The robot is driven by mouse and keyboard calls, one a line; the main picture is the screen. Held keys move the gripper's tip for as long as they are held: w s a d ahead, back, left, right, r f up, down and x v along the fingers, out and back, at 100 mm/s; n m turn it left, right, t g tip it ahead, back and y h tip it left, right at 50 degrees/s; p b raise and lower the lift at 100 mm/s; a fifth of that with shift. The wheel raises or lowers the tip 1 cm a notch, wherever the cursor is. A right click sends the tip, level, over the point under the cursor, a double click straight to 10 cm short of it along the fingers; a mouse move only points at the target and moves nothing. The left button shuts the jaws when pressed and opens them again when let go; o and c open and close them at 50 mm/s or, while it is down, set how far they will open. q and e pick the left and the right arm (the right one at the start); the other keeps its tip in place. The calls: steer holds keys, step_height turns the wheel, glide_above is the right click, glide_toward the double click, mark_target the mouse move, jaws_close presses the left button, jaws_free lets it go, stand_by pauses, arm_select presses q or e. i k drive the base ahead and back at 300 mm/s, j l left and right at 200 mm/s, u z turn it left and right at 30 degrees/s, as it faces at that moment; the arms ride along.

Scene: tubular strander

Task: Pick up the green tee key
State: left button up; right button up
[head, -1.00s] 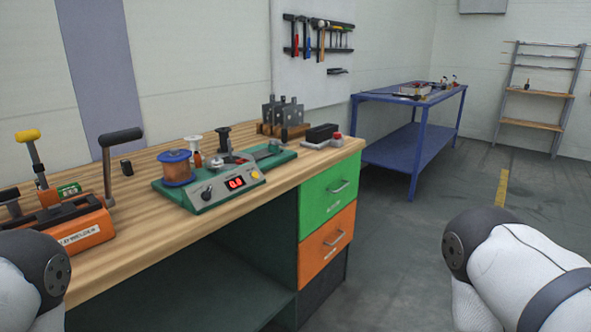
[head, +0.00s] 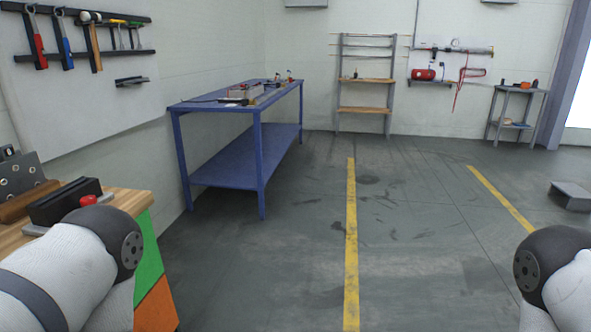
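I cannot clearly make out a green tee key. A small tool with a green top (head: 136,25) hangs at the right end of the wall rack, but it is too small to identify. Small items (head: 250,91) lie on the blue table and are too small to tell apart. Neither of my grippers is in view; only rounded links of my arms show at the lower left and lower right.
The wooden workbench (head: 130,202) is at the lower left, partly behind my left arm. The blue table (head: 222,174) stands beyond it. A shelf rack (head: 365,81) and a small side table (head: 513,91) are at the back. Open floor with yellow lines (head: 351,240) lies ahead.

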mark_target(139, 46)
steer(key=i, duration=0.8)
steer(key=i+l+u, duration=0.1)
steer(key=i, duration=0.7)
steer(key=i+l+u, duration=0.1)
steer(key=i, duration=0.7)
